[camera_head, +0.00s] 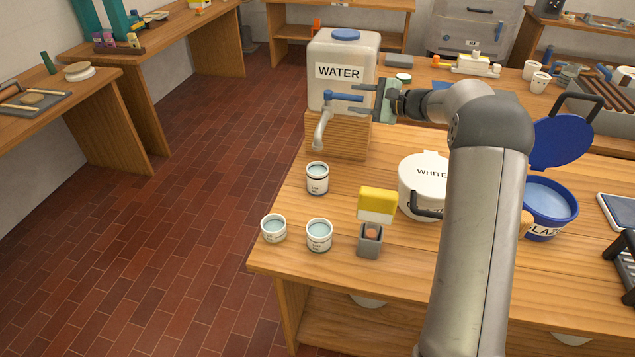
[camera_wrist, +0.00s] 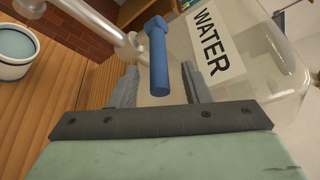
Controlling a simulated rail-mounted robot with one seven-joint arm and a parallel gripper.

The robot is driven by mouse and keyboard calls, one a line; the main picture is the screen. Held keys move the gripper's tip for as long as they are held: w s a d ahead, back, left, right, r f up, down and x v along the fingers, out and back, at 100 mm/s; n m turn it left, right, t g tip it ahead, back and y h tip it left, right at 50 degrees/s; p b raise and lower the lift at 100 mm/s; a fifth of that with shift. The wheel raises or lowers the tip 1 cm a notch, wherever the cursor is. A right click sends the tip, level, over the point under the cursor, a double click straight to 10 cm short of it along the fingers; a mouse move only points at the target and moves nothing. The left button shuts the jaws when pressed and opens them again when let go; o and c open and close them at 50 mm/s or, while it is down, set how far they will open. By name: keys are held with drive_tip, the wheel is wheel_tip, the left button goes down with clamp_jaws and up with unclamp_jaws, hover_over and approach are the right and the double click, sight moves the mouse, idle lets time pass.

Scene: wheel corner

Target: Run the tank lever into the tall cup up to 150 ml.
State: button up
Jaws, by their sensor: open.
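The clear water tank (camera_head: 342,48), labelled WATER, stands on a wooden block with its spout (camera_head: 320,130) pointing down. Its blue lever (camera_head: 343,97) sticks out at the front; it also shows in the wrist view (camera_wrist: 158,65). My gripper (camera_head: 358,99) is open, with one finger on each side of the lever; I cannot tell whether they touch it. In the wrist view the fingers (camera_wrist: 160,84) flank the lever.
Two more white cups (camera_head: 319,235) (camera_head: 274,228) stand near the table's front left corner.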

drive_tip(key=d, duration=0.1)
drive_tip(key=s+d, duration=0.1)
drive_tip(key=d, duration=0.2)
drive_tip(key=shift+s+d+b, duration=0.25)
drive_tip(key=shift+d+b, duration=0.05)
drive_tip(key=shift+d, duration=0.1)
idle(0.4)
drive_tip(key=b+v, duration=0.2)
drive_tip(key=v, duration=1.5)
drive_tip(key=shift+s+d, duration=0.2)
